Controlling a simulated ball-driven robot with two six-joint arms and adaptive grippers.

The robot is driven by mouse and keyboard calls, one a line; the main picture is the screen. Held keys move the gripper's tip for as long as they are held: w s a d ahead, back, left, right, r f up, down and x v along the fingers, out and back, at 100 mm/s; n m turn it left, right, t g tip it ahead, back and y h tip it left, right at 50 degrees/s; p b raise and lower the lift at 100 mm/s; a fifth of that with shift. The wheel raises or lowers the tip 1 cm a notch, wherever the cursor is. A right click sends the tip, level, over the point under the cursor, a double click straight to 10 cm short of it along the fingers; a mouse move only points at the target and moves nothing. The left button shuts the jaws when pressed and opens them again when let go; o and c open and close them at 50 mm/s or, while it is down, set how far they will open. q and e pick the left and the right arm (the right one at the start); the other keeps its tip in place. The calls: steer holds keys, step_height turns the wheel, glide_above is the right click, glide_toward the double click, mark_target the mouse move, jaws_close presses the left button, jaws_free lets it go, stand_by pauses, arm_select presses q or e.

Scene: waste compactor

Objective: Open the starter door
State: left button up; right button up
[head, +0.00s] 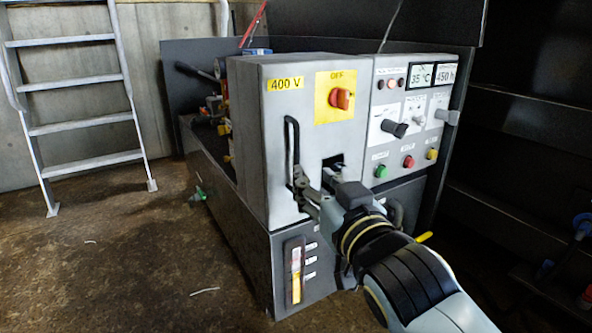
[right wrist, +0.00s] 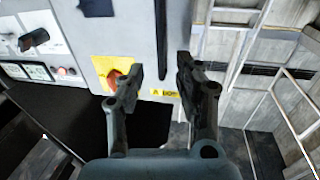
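The starter door is the grey cabinet front (head: 300,112) with the yellow 400 V label, and it looks closed. Its upright handle (head: 291,150) is on the left side of the door. My right gripper (head: 304,182) is at the handle's lower end in the head view. In the right wrist view, which is turned upside down, the two fingers of the right gripper (right wrist: 160,66) are apart, with the dark handle (right wrist: 160,30) showing in the gap. Whether they touch it cannot be told. My left gripper is out of view.
An orange rotary switch (head: 341,98) on a yellow plate, marked OFF, is on the door. A control panel (head: 413,125) with knobs, buttons and displays is to the right. A ladder (head: 85,122) stands at the left. The floor (head: 140,235) left of the cabinet is mostly clear.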

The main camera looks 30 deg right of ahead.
mark_target(298, 160)
steer(key=w, duration=0.3)
steer(key=w+b, duration=0.1)
steer(key=w, duration=0.1)
steer(key=w+d, duration=0.1)
steer(key=w, duration=0.2)
steer(key=shift+w+f+b, duration=0.1)
steer(key=shift+w+b, duration=0.25)
steer(key=shift+b, duration=0.05)
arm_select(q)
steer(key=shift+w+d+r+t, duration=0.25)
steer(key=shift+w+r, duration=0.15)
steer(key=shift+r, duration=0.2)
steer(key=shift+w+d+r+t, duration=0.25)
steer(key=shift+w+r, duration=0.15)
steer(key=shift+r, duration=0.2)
arm_select(e)
steer(key=shift+w, duration=0.3)
jaws_close()
